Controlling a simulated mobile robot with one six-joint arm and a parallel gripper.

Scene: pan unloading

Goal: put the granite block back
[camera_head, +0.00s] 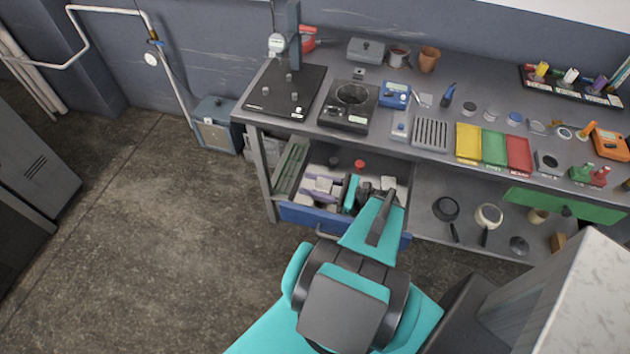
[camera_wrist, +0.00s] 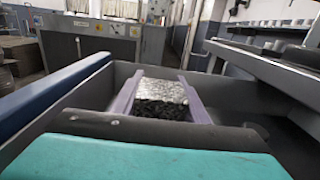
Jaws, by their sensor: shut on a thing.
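My gripper (camera_head: 320,189) reaches into the open blue-fronted drawer (camera_head: 303,216) under the workbench. Its two purple fingers are shut on the granite block (camera_head: 326,184), one on each side. In the wrist view the granite block (camera_wrist: 160,97) is speckled dark grey with a paler top, and my gripper (camera_wrist: 158,84) flanks it. The drawer's blue front (camera_wrist: 45,98) runs along the left of that view. The block is within the drawer's outline, but I cannot tell whether it touches the drawer floor. My arm hides the right part of the drawer.
A red-topped item (camera_head: 359,165) stands at the drawer's back. Pans (camera_head: 446,209) lie on the lower shelf to the right.

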